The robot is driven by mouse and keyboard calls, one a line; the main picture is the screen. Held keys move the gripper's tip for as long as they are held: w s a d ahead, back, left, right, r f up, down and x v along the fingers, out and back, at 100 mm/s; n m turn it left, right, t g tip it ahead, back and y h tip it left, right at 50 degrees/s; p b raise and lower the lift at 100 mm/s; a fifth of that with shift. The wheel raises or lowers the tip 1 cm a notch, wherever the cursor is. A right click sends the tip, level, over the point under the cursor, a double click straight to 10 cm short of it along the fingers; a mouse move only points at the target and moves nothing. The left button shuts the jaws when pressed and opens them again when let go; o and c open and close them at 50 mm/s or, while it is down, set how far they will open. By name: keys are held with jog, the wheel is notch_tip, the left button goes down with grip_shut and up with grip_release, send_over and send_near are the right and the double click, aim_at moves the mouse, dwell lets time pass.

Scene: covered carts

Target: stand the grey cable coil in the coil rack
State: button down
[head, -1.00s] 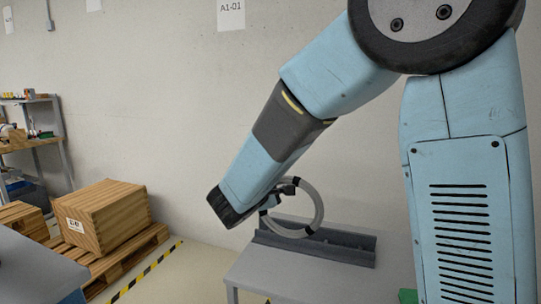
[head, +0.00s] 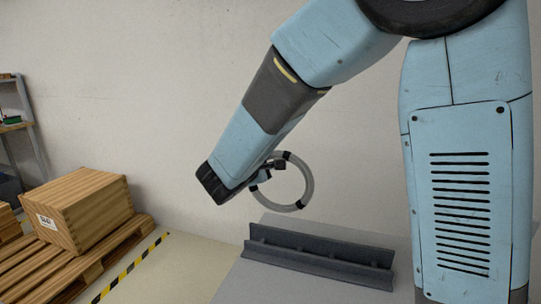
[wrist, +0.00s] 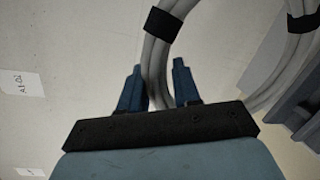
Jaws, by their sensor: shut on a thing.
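The grey cable coil (head: 308,183) is a ring with black bands, upright beyond the end of my arm in the head view. My gripper (head: 268,173) is shut on its near left side. In the wrist view the two blue fingers (wrist: 158,82) stand on either side of the coil's grey strands (wrist: 154,52). The coil rack (head: 325,262) is a long dark grey trough on a light table, below and slightly right of the coil. The coil looks clear above it. Part of a grey structure, likely the rack, shows at the right in the wrist view (wrist: 292,100).
The light grey table (head: 262,283) is bare around the rack. A wooden crate (head: 90,208) sits on a pallet (head: 90,262) at the left, with yellow-black floor tape (head: 130,268) beside it. A plain wall stands behind.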

aim_at(267, 204)
jog(key=shift+d, duration=0.15)
jog(key=shift+f, duration=0.15)
jog(key=shift+w+f, duration=0.1)
jog(key=shift+f, duration=6.8)
jog(key=c, duration=0.7)
grip_release()
